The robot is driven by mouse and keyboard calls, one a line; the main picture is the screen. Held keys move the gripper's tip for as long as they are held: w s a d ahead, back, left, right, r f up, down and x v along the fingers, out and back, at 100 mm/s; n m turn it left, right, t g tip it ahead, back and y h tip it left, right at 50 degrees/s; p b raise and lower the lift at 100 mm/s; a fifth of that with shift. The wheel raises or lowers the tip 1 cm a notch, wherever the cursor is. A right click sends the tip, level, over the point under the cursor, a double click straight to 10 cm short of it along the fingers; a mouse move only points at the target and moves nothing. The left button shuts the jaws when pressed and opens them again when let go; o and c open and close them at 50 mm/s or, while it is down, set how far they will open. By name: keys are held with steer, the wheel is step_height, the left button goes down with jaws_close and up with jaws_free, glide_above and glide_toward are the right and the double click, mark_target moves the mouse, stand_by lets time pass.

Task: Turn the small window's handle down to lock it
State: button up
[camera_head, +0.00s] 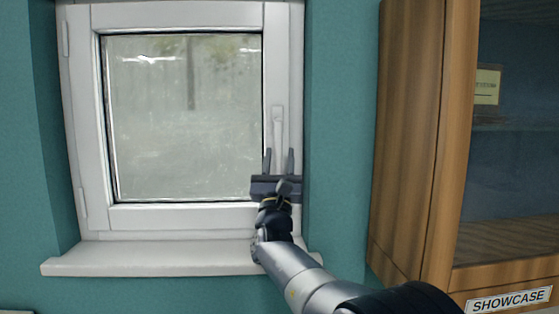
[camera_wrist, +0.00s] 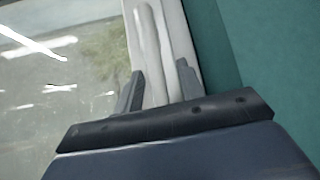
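The small window (camera_head: 185,120) is white-framed and its sash looks shut. Its white handle (camera_head: 278,128) is on the right side of the sash and hangs down, nearly vertical, from its mount. The handle also shows in the wrist view (camera_wrist: 150,40), running down between my fingers. My gripper (camera_head: 279,161) is in front of the lower right of the window, fingers pointing up. In the wrist view my gripper (camera_wrist: 159,86) is open, one finger on each side of the handle's line. I cannot tell whether either finger touches it. The gripper's body hides what lies below.
A white sill (camera_head: 150,257) juts out under the window, close below my gripper. A wooden showcase (camera_head: 420,150) with a glass front stands at the right. The teal wall (camera_head: 340,120) between window and showcase is bare.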

steer(key=shift+s+f, duration=0.1)
steer(key=b+v, duration=0.2)
steer(key=v, duration=0.8)
steer(key=shift+s, duration=0.25)
steer(key=shift+f, duration=0.15)
steer(key=p+x, duration=0.2)
steer(key=x, duration=0.8)
steer(key=shift+w+r, duration=0.25)
steer(key=shift+w, duration=0.05)
steer(key=shift+a, duration=0.1)
